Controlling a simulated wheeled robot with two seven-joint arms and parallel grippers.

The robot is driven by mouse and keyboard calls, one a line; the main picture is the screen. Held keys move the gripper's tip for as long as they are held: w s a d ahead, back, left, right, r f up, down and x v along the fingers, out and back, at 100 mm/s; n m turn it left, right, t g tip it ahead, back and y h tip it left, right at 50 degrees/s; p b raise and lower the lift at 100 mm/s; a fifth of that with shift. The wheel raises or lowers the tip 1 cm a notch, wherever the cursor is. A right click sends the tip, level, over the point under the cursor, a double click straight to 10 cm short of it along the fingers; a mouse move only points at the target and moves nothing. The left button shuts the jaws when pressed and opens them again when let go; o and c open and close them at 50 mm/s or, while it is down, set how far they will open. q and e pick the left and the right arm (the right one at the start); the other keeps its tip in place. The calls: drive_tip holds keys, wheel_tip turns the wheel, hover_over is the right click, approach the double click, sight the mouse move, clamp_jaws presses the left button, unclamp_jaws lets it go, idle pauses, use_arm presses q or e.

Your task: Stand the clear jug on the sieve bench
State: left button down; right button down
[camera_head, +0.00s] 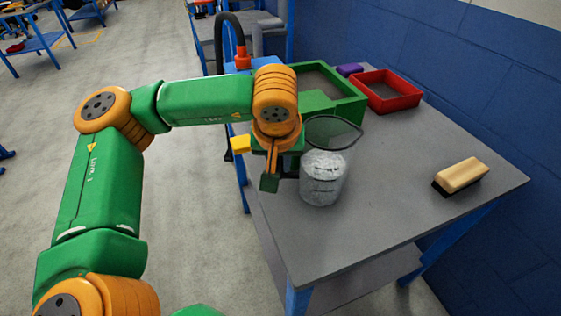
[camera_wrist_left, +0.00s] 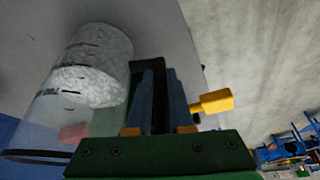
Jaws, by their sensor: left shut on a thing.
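The clear jug (camera_head: 323,178) has a dark rim and dark marks, holds white grainy stuff and looks upright over the near left part of the bench. My left gripper (camera_head: 272,178) is at the jug's left side, shut on it, apparently by a dark handle that the fingers mostly hide. In the left wrist view the jug (camera_wrist_left: 92,65) lies left of the fingers (camera_wrist_left: 155,95). The sieve bench (camera_head: 400,215) has a grey top and blue legs. I cannot tell whether the jug's base touches the top. My right gripper is not in view.
A green box (camera_head: 345,113) and a red tray (camera_head: 412,96) stand at the bench's back, with a purple item (camera_head: 349,70) beside them. A brush (camera_head: 460,176) lies at the right. The front middle of the bench is clear. A blue wall runs behind.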

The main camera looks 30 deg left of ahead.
use_arm(q)
drive_tip(key=shift+f, duration=0.1)
drive_tip(key=c, duration=1.2)
unclamp_jaws()
drive_tip(key=shift+f, duration=0.1)
drive_tip(key=shift+c, duration=0.2)
drive_tip(key=o, duration=0.4)
drive_tip(key=shift+r, duration=0.35)
drive_tip(key=p+v, duration=0.1)
drive_tip(key=v, duration=1)
drive_tip(key=shift+s+d+r, duration=0.1)
drive_tip(key=shift+s+r, duration=0.1)
drive_tip(key=shift+r, duration=0.15)
